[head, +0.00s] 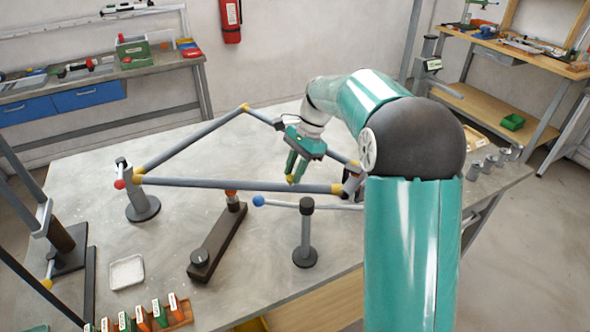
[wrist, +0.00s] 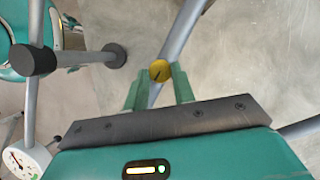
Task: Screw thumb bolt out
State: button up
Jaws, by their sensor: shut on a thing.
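A frame of grey tubes (head: 215,183) with yellow corner joints lies raised over the table. My gripper (head: 293,172) points down at the near side of the frame, close to its right part. In the wrist view, a small round yellow bolt head (wrist: 160,71) with a dark line across it sits on a grey tube (wrist: 181,38). My gripper's two teal fingers (wrist: 157,88) stand on either side of the yellow head and are shut on it. The head view shows only a bit of yellow at the fingertips. The bolt's shaft is hidden.
A clamp post (head: 140,207) stands at the frame's left corner and a black-topped post (head: 306,235) at the front. A dark block (head: 217,243) and a white tray (head: 127,272) lie on the table (head: 88,190). A blue-ended rod (head: 258,201) juts out near the front post.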

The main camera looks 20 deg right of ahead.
jog(key=n, duration=0.2)
jog(key=n+g+h, duration=0.1)
jog(key=n, duration=0.1)
jog(key=n+g, duration=0.1)
jog(key=n, duration=0.1)
jog(key=shift+w+a+h, duration=0.15)
jog(key=shift+w+h, duration=0.1)
jog(key=shift+h, duration=0.05)
jog(key=n+h, duration=0.1)
jog(key=n, duration=0.2)
jog(key=n+g+h, duration=0.1)
jog(key=n, duration=0.1)
jog(key=shift+w+a+n, duration=0.1)
jog(key=shift+a+n, duration=0.1)
jog(key=shift+n, duration=0.2)
jog(key=n, duration=0.1)
jog(key=n+h, duration=0.1)
jog(key=n, duration=0.1)
jog(key=n+h, duration=0.1)
jog(key=n, duration=0.1)
jog(key=shift+a, duration=0.3)
jog(key=n+h, duration=0.1)
jog(key=n, duration=0.2)
jog(key=n+t+h, duration=0.1)
jog(key=n, duration=0.2)
jog(key=shift+a, duration=0.2)
jog(key=shift+f, duration=0.1)
jog(key=o, duration=1)
